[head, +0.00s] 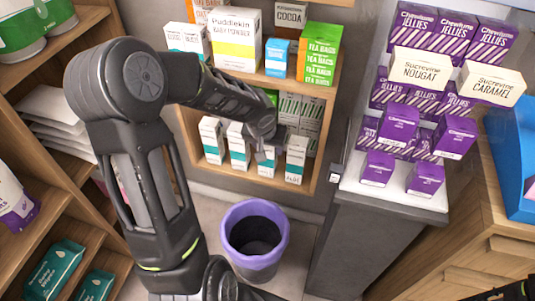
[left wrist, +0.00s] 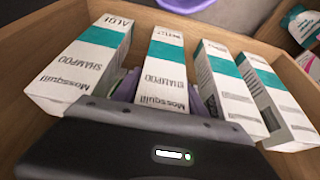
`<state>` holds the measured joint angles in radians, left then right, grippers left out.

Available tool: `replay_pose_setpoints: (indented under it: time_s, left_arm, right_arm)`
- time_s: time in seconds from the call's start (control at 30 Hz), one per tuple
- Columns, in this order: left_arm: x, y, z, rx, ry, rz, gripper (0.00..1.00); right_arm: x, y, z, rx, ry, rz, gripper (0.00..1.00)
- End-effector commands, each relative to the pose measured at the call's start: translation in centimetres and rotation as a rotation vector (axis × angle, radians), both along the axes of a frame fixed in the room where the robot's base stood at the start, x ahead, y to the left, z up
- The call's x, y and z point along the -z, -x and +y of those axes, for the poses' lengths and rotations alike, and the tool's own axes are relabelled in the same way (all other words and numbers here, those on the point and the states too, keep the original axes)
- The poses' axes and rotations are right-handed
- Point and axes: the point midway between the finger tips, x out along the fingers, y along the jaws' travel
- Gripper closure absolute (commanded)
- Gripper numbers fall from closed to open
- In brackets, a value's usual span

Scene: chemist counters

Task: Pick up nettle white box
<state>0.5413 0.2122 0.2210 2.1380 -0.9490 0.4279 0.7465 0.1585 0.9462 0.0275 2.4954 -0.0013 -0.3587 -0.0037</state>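The nettle white box (left wrist: 163,72), with a teal band and the words Mosquill Shampoo, stands in a wooden shelf bay in the left wrist view. My left gripper (left wrist: 165,98) has a finger on each side of this box, close to its faces. Whether the fingers press on it cannot be made out. In the head view my left gripper (head: 264,153) reaches into the low shelf and hides most of the box. A dark part at the lower right edge seems to be my right gripper (head: 505,292); its fingers are not clear.
An aloe box (left wrist: 82,70) stands close on one side of the nettle box, two similar boxes (left wrist: 228,88) on the other. Wooden walls bound the bay. A purple bin (head: 254,240) stands on the floor below. A counter (head: 385,205) with purple boxes is at the right.

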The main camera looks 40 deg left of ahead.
Motion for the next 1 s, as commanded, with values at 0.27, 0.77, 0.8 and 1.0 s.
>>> replay_pose_setpoints:
  time_s: [0.27,0.77,0.8,1.0]
  left_arm:
    - [0.00,0.00,0.00,0.000,0.000,0.000,0.74]
    - [-0.03,-0.01,0.00,0.000,0.000,0.000,0.97]
    - [-0.06,-0.02,0.01,0.000,0.000,-0.001,0.97]
    - [-0.80,-0.05,0.01,-0.001,0.000,-0.002,0.97]
  right_arm:
    - [0.00,0.00,0.00,0.000,0.000,0.000,0.64]
    - [-0.01,0.00,0.00,0.000,0.000,0.000,0.64]
    - [-0.02,0.00,0.00,0.000,0.000,0.000,0.64]
    - [-0.29,0.00,0.01,0.000,0.000,0.000,0.64]
